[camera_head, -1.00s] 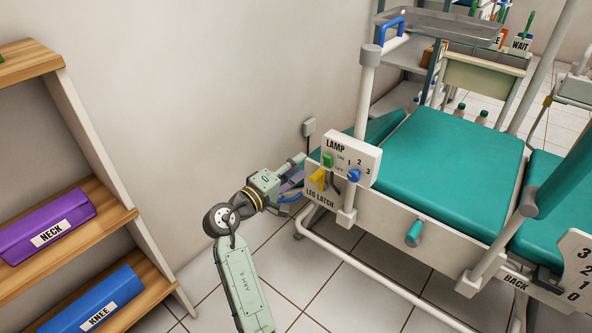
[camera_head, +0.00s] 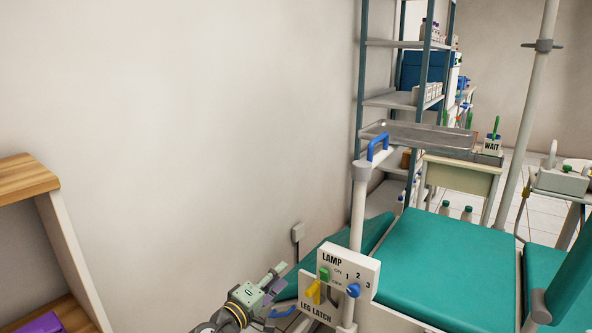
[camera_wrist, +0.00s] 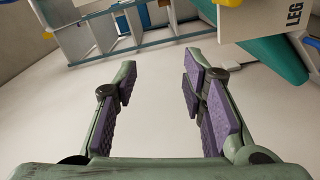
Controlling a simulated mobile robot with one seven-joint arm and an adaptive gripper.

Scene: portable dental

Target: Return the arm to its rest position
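My gripper (camera_head: 272,290) is at the bottom of the head view, just left of the lamp panel and low beside the chair. In the wrist view its two purple-padded fingers (camera_wrist: 160,92) are spread wide with nothing between them. My forearm is mostly cut off by the lower edge of the head view.
The lamp panel (camera_head: 338,268) with a green switch, blue knob and yellow leg latch (camera_head: 313,292) is close right of my gripper. The teal dental chair (camera_head: 445,262) lies beyond. A wooden shelf (camera_head: 28,180) stands left. Bare wall fills the middle.

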